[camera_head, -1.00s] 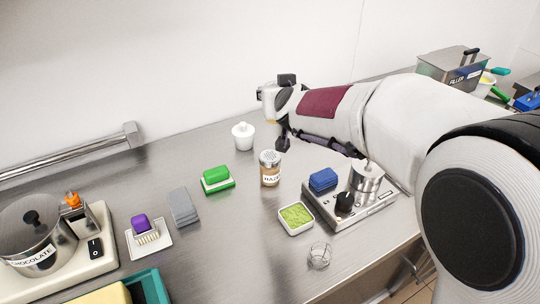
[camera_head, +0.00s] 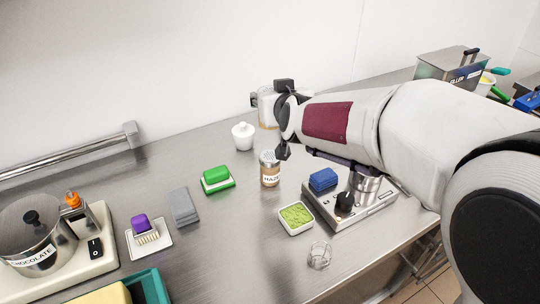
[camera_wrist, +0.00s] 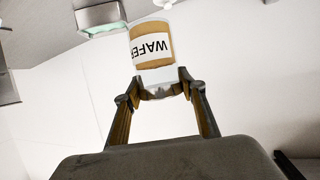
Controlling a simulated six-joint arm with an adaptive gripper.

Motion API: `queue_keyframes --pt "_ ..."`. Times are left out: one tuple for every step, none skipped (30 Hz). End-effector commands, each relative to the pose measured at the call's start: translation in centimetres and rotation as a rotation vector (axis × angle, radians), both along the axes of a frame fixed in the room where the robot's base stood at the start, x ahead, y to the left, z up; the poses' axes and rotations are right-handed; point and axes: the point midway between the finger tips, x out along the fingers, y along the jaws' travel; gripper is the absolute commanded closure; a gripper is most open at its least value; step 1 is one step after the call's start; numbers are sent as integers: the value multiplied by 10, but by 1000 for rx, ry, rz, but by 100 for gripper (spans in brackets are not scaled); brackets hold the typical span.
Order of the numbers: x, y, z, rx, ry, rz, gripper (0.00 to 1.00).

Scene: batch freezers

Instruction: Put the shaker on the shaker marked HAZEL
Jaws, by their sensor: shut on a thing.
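The shaker marked HAZEL (camera_head: 270,172) stands upright on the steel counter, with a perforated metal cap and a brown filling. Its label is only partly readable. In the wrist view, my gripper (camera_wrist: 158,90) is shut on another shaker (camera_wrist: 151,48), which has a tan filling and a white label reading WAFER. In the head view this held shaker (camera_head: 268,106) shows pale beside my wrist, above and behind the HAZEL shaker and apart from it.
A white lidded pot (camera_head: 243,137) stands behind left of the HAZEL shaker. A green sponge (camera_head: 216,174) lies to its left.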

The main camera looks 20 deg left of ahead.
Motion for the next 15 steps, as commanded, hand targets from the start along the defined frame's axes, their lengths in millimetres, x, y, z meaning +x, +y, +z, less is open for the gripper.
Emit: queue_keyframes --pt "0 0 1 1 -1 0 88" --pt "0 0 1 1 -1 0 88" --pt "0 0 0 1 -1 0 88" --pt "0 0 0 1 -1 0 88" --pt "0 0 -1 0 -1 -1 88" --pt "0 0 -3 0 0 -1 88" --pt "0 0 -5 0 0 -2 88" --pt "0 0 -7 -1 0 -2 88" --pt "0 0 -11 -2 1 -1 88" --pt "0 0 -14 -2 1 -1 88" --pt "0 -1 -17 -2 1 -2 88" --pt "0 0 -22 -2 0 -1 88" --pt "0 0 -26 -1 2 -1 88" --pt "0 0 -30 -3 2 -1 88" --pt "0 0 -37 -3 3 -1 88"
